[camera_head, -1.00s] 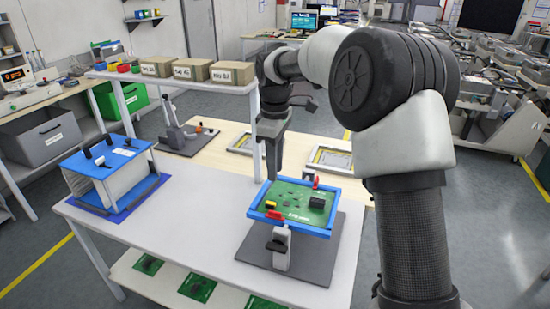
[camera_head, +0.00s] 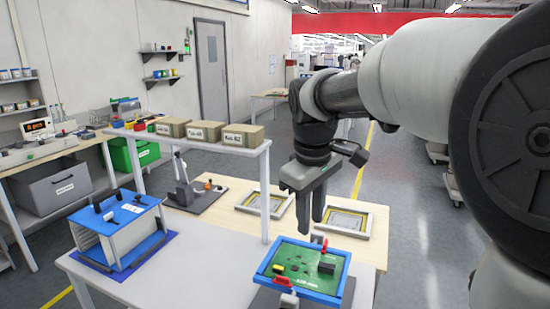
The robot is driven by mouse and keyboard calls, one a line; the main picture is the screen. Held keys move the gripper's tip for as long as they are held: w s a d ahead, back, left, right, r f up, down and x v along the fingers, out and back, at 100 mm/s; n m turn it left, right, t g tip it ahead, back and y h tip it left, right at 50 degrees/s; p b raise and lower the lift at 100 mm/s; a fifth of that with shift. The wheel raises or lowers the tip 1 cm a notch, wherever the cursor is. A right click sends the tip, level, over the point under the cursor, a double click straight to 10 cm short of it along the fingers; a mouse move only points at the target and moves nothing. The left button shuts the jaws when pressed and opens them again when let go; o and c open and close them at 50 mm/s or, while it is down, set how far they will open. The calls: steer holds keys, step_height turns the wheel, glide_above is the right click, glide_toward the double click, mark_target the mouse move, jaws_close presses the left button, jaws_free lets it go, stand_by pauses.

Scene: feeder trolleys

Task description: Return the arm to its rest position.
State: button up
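My gripper (camera_head: 311,228) hangs with its fingers pointing down, behind and above the back edge of the blue-framed green circuit board (camera_head: 300,268). A narrow gap shows between the two fingers, and nothing is seen in them. The board sits in its blue frame with red clamps at the front and back, and dark parts on it. The fingertips appear close to the back clamp (camera_head: 318,243), but I cannot tell the exact distance. My arm reaches in from the right side and bends down to the gripper.
A shelf (camera_head: 190,140) with three labelled boxes (camera_head: 243,136) stands left of my gripper. Its post (camera_head: 265,195) is near the gripper. A blue-topped rack (camera_head: 118,222) stands at the left. Yellow-grey frames (camera_head: 345,221) lie behind the board. Open floor lies to the right.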

steer(key=s+d+m+t, duration=0.1)
steer(key=s+d+m, duration=0.2)
steer(key=s, duration=0.7)
steer(key=s+d+m+t+p, duration=0.1)
steer(key=s+d+m+t, duration=0.1)
steer(key=s+m, duration=0.4)
steer(key=s+d+f, duration=0.1)
steer(key=s, duration=0.3)
steer(key=shift+d, duration=0.2)
